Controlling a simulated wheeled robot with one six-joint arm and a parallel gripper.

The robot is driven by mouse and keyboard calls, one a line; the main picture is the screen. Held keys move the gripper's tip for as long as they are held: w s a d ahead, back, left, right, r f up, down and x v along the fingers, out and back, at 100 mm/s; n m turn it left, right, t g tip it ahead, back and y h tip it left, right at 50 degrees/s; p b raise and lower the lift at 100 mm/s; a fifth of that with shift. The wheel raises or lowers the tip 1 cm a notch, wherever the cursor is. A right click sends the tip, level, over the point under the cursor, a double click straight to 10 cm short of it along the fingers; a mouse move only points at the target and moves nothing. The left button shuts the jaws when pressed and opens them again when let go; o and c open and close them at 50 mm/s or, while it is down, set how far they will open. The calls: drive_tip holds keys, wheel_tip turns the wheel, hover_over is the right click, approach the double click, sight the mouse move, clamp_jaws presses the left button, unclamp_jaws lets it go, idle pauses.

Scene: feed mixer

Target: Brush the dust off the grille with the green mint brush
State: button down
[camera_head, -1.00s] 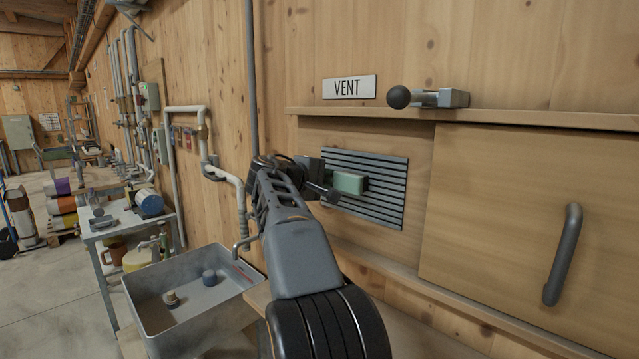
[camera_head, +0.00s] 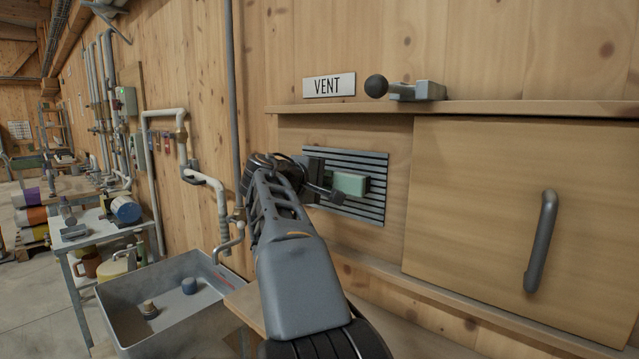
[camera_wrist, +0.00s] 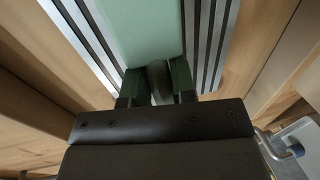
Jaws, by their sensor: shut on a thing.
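The grille (camera_head: 365,213) is a slatted grey panel set in the wooden wall, below the VENT sign. The green mint brush (camera_head: 350,184) is a pale green block in front of the grille's middle. My gripper (camera_head: 322,187) is shut on it; in the wrist view my gripper (camera_wrist: 158,84) has its fingers closed around the dark handle below the mint block (camera_wrist: 145,30). The grille's slats (camera_wrist: 213,40) show on both sides of the brush there. The brush appears against or very close to the slats; I cannot tell contact. Dust is not clearly visible. My arm hides the grille's lower left.
A wooden ledge (camera_head: 480,108) runs above the grille, with a dark-knobbed lever (camera_head: 405,90) on it. A wooden sliding panel with a grey handle (camera_head: 541,240) is at right. A grey basin (camera_head: 165,300) stands lower left. Pipes run up the wall.

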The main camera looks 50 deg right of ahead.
sight(347, 177)
drive_tip(key=shift+s+b, duration=0.95)
drive_tip(key=shift+s, duration=2.15)
drive_tip(key=shift+r+p, duration=0.7)
drive_tip(key=shift+r, duration=0.15)
drive_tip(key=shift+w+p, duration=2.25)
drive_tip(key=shift+w, duration=3.4)
drive_tip(key=w+p, duration=0.8)
drive_tip(key=w, duration=0.3)
drive_tip(key=shift+p, duration=0.3)
drive_tip(key=shift+s+r+b, duration=0.25)
drive_tip(key=shift+s+b, duration=0.6)
drive_tip(key=shift+s, duration=0.4)
drive_tip(key=shift+s+r+b, duration=0.2)
drive_tip(key=shift+s+b, duration=0.65)
drive_tip(key=shift+s, duration=0.45)
drive_tip(key=shift+s+r+b, duration=0.25)
drive_tip(key=shift+s+b, duration=0.6)
drive_tip(key=shift+s, duration=0.4)
drive_tip(key=shift+s+f+b, duration=0.1)
drive_tip(key=shift+s+b, duration=0.65)
drive_tip(key=shift+s, duration=0.3)
drive_tip(key=shift+s+b, duration=1.45)
drive_tip(key=shift+s, duration=1.35)
